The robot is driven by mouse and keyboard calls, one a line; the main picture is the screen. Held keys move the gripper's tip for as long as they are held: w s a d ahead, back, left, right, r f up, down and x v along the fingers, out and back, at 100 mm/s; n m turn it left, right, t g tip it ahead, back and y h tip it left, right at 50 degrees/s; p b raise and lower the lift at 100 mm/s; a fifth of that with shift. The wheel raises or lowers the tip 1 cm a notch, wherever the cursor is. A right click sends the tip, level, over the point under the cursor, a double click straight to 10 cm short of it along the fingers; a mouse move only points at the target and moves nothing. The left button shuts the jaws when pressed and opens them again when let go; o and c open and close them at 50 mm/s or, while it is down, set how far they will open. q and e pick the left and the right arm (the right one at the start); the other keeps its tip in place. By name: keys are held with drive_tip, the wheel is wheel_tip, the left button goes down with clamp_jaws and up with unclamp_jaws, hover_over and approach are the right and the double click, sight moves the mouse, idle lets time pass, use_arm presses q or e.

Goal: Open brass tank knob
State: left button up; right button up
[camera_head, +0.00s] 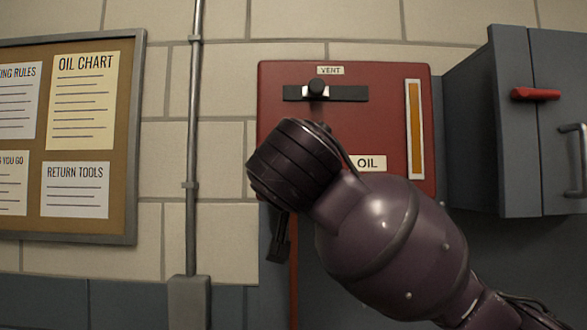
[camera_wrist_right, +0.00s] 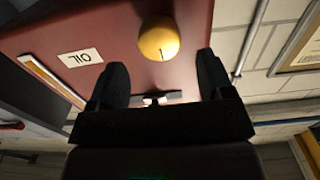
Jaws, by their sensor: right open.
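The red tank (camera_head: 385,135) marked OIL stands against the wall in the head view. Its round brass knob (camera_wrist_right: 158,40) shows in the right wrist view, with a short dark mark on its face. In the head view the knob is hidden behind my right arm. My right gripper (camera_wrist_right: 161,74) is open and empty, with its two dark fingers spread. The knob appears ahead of the fingertips, between their lines and apart from them. In the head view only a dark part of this gripper (camera_head: 279,240) shows below the wrist. My left gripper is out of view.
A black vent slider (camera_head: 345,93) and a yellow sight gauge (camera_head: 415,128) are on the tank's front. A grey cabinet (camera_head: 487,130) with a red handle (camera_head: 535,94) stands at right. A vertical pipe (camera_head: 192,130) and a notice board (camera_head: 125,180) are at left.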

drive_tip(key=shift+w+p, duration=0.75)
drive_tip(key=shift+w, duration=2.05)
drive_tip(key=c, duration=0.9)
